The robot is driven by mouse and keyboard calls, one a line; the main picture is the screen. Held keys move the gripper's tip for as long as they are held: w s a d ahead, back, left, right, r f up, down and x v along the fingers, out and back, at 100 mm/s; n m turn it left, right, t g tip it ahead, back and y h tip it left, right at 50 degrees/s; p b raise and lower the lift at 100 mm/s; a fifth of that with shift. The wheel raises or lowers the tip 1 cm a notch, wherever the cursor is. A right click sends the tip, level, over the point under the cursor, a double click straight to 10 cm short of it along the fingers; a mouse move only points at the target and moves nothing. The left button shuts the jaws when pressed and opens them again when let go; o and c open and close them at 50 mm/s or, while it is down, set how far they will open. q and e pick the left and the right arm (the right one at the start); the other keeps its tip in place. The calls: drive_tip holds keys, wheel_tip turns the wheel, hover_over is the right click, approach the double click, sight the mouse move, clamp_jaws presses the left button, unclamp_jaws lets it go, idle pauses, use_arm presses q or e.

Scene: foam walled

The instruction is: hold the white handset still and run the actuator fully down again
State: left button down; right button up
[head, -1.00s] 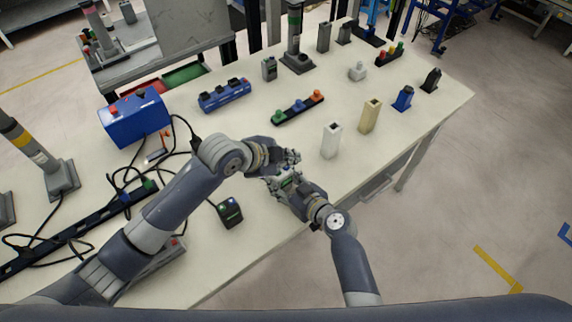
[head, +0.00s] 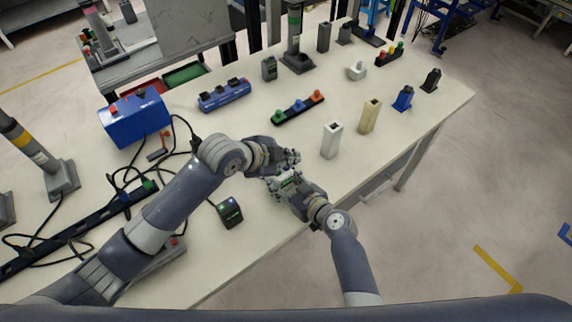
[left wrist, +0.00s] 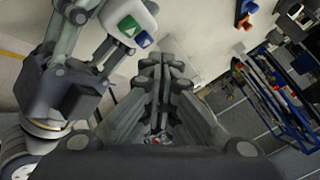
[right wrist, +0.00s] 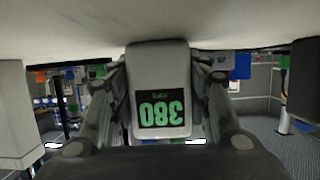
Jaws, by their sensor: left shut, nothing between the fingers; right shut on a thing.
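The white handset (head: 287,181) is near the front edge of the table, held in my right gripper (head: 284,186). In the right wrist view, the handset (right wrist: 160,85) stands between the two fingers, with green digits on a dark display. In the left wrist view, the handset (left wrist: 128,20) shows a green arrow button and a blue button. My left gripper (head: 290,158) is shut and empty, just beyond the handset; its closed fingers (left wrist: 165,80) appear apart from the buttons. A grey column with a green band (head: 294,38) stands at the back; I cannot tell whether it is the actuator.
A blue box (head: 135,120) with black cables stands at the left. A small black device (head: 229,212) lies left of the handset. White (head: 331,141) and beige (head: 369,117) blocks stand to the right. A button strip (head: 298,108) lies behind. The table's front right is clear.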

use_arm(q)
drive_tip(key=shift+f, duration=0.15)
drive_tip(key=shift+f, duration=0.25)
drive_tip(key=shift+f, duration=0.55)
idle(1.7)
drive_tip(key=shift+r, duration=0.1)
idle(1.9)
drive_tip(key=shift+r, duration=0.85)
drive_tip(key=shift+r, duration=0.1)
wheel_tip(320, 180, up, 5)
drive_tip(key=shift+f, duration=0.1)
idle(0.6)
